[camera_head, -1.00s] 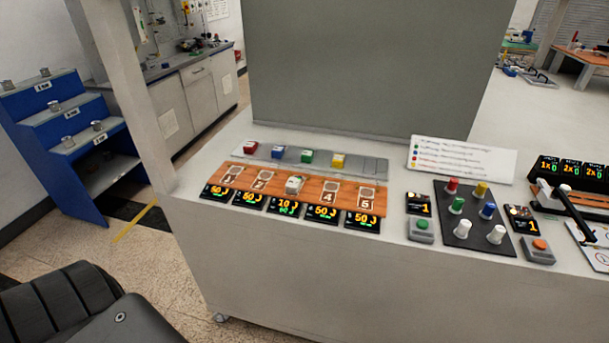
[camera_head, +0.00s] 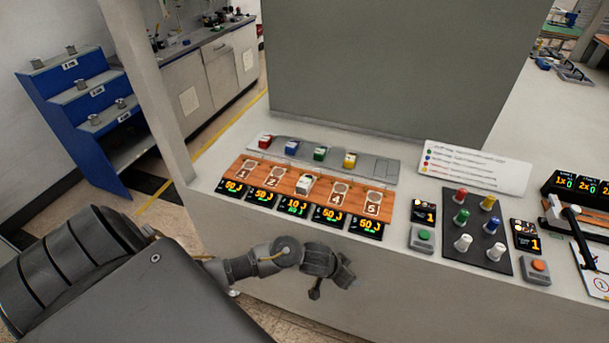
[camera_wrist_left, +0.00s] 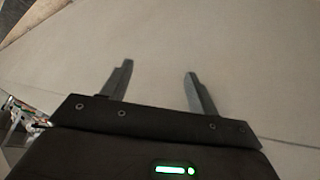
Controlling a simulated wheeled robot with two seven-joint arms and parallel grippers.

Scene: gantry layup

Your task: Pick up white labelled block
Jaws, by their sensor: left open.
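The white labelled block (camera_head: 305,184) sits on position 3 of the wooden board (camera_head: 323,190), between the spots marked 2 and 4. A small green mark shows on it. My left gripper (camera_head: 328,284) is in front of the bench's front face, below and apart from the block. In the left wrist view the gripper (camera_wrist_left: 158,80) is open and empty, its two fingers apart before the plain pale bench panel. The block does not show in the left wrist view. My right gripper is not in view.
A grey rail (camera_head: 375,166) behind the board holds red, blue, green and yellow blocks. Display tiles (camera_head: 293,206) line the board's front. To the right are a black peg panel (camera_head: 475,230), buttons and a white text card (camera_head: 474,166). A tall grey panel (camera_head: 395,70) stands behind.

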